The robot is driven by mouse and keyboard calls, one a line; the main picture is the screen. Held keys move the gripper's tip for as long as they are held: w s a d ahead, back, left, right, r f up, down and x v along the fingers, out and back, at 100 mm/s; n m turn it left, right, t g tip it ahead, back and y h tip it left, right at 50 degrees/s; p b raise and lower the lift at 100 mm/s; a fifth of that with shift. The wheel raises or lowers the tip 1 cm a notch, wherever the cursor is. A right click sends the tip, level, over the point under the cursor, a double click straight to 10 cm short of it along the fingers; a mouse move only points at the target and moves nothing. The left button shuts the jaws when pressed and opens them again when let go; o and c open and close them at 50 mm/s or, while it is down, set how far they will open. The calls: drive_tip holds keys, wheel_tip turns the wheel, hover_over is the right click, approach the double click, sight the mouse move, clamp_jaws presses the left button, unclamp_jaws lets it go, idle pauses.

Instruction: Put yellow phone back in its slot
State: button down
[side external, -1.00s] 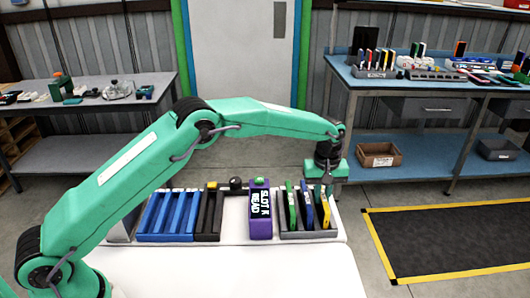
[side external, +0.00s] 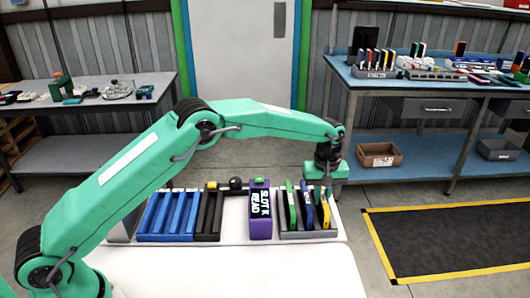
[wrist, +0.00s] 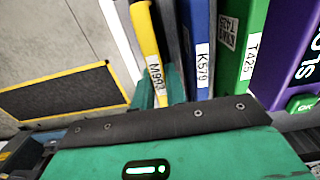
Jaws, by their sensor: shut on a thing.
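The yellow phone (side external: 325,214) stands in the rightmost part of the grey rack (side external: 309,235) in the side view, leaning slightly. In the wrist view the yellow phone (wrist: 146,40) bears a white label reading M903. My gripper (side external: 324,190) is over the rack's right end, its fingers down around the phone's upper part. In the wrist view my gripper (wrist: 161,90) is shut on the yellow phone near its label. The phone's lower end is hidden in the side view by the rack's front wall, so I cannot tell how deep it sits.
A blue phone (wrist: 196,40) and a green phone (wrist: 240,45) stand close beside the yellow one. A purple box (side external: 260,222) with a green button is left of the rack. Farther left are a black rack (side external: 208,230) and a blue slotted rack (side external: 165,236). The white table front is clear.

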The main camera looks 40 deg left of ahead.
idle(0.4)
drive_tip(key=c, duration=1.3)
unclamp_jaws()
drive_tip(key=shift+c, duration=0.2)
drive_tip(key=shift+r, duration=3.9)
drive_tip(key=shift+r, duration=0.1)
wheel_tip(320, 180, up, 7)
